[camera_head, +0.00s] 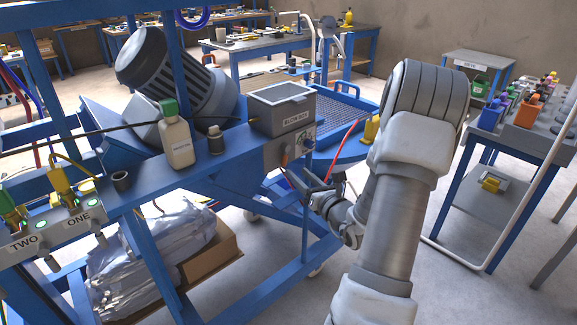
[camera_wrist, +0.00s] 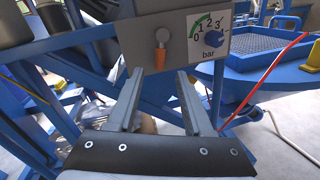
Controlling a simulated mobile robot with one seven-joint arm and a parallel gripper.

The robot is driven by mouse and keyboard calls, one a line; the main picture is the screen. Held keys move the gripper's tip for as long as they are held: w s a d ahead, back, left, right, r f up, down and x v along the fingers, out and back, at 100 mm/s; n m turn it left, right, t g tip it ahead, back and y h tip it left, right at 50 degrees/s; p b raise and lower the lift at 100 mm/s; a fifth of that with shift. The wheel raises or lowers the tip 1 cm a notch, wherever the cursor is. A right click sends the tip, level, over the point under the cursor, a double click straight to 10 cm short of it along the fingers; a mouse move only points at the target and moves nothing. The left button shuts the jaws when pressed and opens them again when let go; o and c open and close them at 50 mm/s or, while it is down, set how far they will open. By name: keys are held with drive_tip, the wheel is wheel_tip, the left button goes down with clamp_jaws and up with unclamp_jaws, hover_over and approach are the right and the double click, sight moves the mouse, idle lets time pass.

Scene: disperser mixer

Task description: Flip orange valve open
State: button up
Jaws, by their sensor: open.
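The orange valve handle (camera_wrist: 160,59) hangs straight down from a round grey pivot on the grey box's front panel. It also shows small in the head view (camera_head: 284,159). My gripper (camera_wrist: 160,75) is open, with its two fingers pointing at the panel. In the wrist view the handle's lower end appears between the fingertips, one to each side. I cannot tell whether the fingers touch it or how much depth is left. In the head view my gripper (camera_head: 311,188) is just below and right of the panel, partly hidden by my arm.
The grey control box (camera_head: 283,110) stands on a blue frame. A bar gauge label (camera_wrist: 208,35) is right of the valve. A red hose (camera_wrist: 270,75) runs at the right. A blue mesh tray (camera_head: 345,112) is behind.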

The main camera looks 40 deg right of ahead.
sight(285, 157)
drive_tip(key=w, duration=0.6)
drive_tip(key=shift+w+d, duration=0.15)
drive_tip(key=shift+d, duration=0.25)
drive_tip(key=shift+c, duration=0.2)
clamp_jaws()
